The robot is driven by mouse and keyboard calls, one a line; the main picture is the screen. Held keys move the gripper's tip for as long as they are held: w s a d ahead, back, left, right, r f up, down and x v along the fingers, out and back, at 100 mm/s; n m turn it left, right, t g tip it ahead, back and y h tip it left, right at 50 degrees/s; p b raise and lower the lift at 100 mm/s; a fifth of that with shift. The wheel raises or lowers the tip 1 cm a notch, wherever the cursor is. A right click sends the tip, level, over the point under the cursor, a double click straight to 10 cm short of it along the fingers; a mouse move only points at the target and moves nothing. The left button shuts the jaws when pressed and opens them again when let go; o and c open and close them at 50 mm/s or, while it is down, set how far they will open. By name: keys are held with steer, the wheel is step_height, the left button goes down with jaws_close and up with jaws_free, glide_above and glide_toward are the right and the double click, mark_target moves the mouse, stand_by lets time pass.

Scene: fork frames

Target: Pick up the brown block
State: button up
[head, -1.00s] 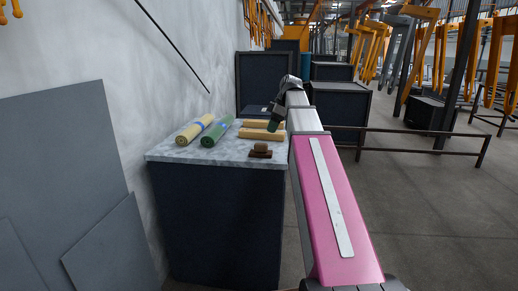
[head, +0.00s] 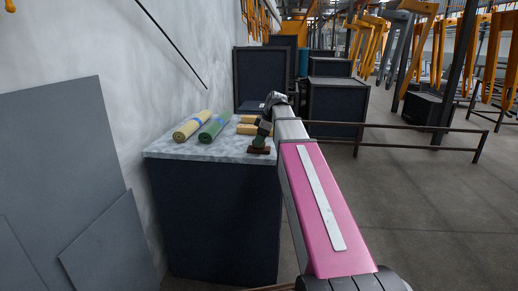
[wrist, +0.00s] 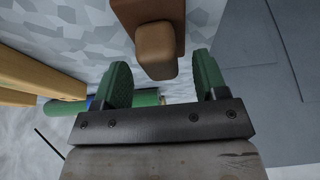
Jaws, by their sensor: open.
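The brown block (wrist: 155,45) sits on a darker red-brown base (wrist: 178,12) at the top middle of the wrist view. In the head view the base (head: 258,151) rests near the front right of the marble-topped counter (head: 180,149), and my gripper largely hides the block. My gripper (wrist: 163,76) is open, with one green finger on each side of the block's near end in the wrist view. No finger visibly touches the block. In the head view my gripper (head: 262,133) is just above the base.
A yellow roll (head: 190,126) and a green roll (head: 215,127) lie on the counter to the left. Pale wooden bars (head: 247,129) lie close behind my gripper. A wall borders the counter's left side. Dark crates (head: 262,75) stand beyond.

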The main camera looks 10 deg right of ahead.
steer(key=shift+a+f, duration=0.25)
steer(key=shift+f, duration=0.4)
steer(key=c, duration=1)
steer(key=shift+c, duration=0.2)
steer(key=shift+r, duration=0.15)
steer(key=shift+r, duration=0.55)
step_height(320, 180, up, 3)
steer(key=shift+w+f, duration=0.1)
steer(key=shift+f, duration=0.1)
steer(key=s+a+r, duration=0.6)
steer(key=a+r, duration=0.1)
steer(key=a, duration=0.3)
